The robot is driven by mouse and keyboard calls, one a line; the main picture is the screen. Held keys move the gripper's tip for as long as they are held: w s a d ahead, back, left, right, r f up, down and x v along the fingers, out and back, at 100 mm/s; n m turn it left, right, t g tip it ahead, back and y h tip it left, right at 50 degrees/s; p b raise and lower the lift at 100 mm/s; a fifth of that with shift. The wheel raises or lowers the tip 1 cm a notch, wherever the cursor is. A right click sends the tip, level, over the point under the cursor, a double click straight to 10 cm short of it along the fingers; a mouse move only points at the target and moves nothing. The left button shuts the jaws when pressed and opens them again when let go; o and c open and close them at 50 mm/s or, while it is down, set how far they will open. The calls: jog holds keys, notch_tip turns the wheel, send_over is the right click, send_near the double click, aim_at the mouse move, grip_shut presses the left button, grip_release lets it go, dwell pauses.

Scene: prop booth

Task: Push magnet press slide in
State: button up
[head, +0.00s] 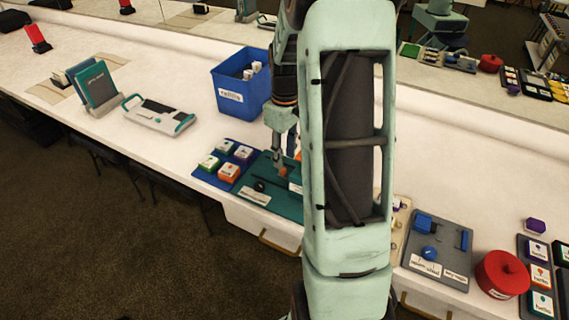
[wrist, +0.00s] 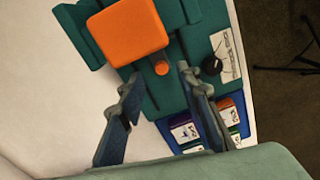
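A teal board (head: 268,200), apparently the magnet press, lies on the counter, partly hidden behind my arm in the head view. In the wrist view, the teal board (wrist: 163,93) carries a large orange block (wrist: 128,30) between teal side pieces and a small round orange knob (wrist: 162,67) beside it. A black knob (wrist: 211,65) and a white label sit at the board's right side. My gripper (wrist: 160,76) is open, its fingers apart with nothing between them, pointing toward the orange knob. I cannot tell whether it touches.
A blue board with colored blocks (head: 226,162) adjoins on the left. Behind stands a blue bin (head: 240,85). A white and teal device (head: 160,116) lies further left. Right of my arm are a grey board (head: 440,252) and a red round container (head: 502,274).

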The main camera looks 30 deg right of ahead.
notch_tip(320, 180, up, 7)
jog(key=shift+r, duration=0.2)
dwell(0.5)
